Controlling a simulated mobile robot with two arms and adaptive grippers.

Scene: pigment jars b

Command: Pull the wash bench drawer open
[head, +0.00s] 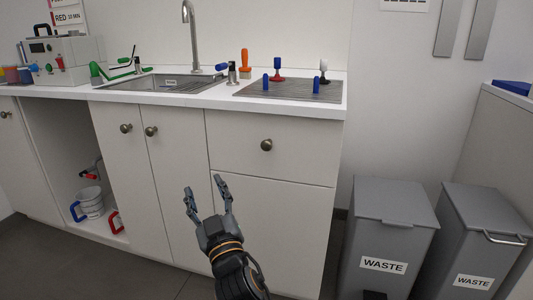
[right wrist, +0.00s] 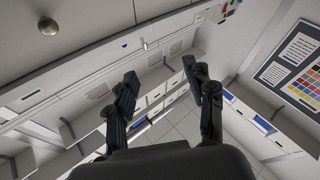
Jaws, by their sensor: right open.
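The wash bench (head: 180,104) has a white top with a sink. Its drawer (head: 290,150) is at the right, below the drainboard, with a round metal knob (head: 266,145). The drawer front sits flush with the cabinet, so it looks closed. My right gripper (head: 208,184) is open and empty in front of the cupboard doors, lower than the knob and to its left. The right wrist view shows its two spread fingers (right wrist: 157,78) with nothing between them. A round knob (right wrist: 48,26) shows at upper left there; I cannot tell which one. My left gripper is not in view.
Two grey waste bins (head: 394,215) (head: 484,225) stand right of the bench. Cupboard doors with knobs (head: 151,131) lie left of the drawer. An open bay holds a white bucket (head: 91,203). Blue-handled tools stand on the drainboard (head: 300,90). The floor before the bench looks clear.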

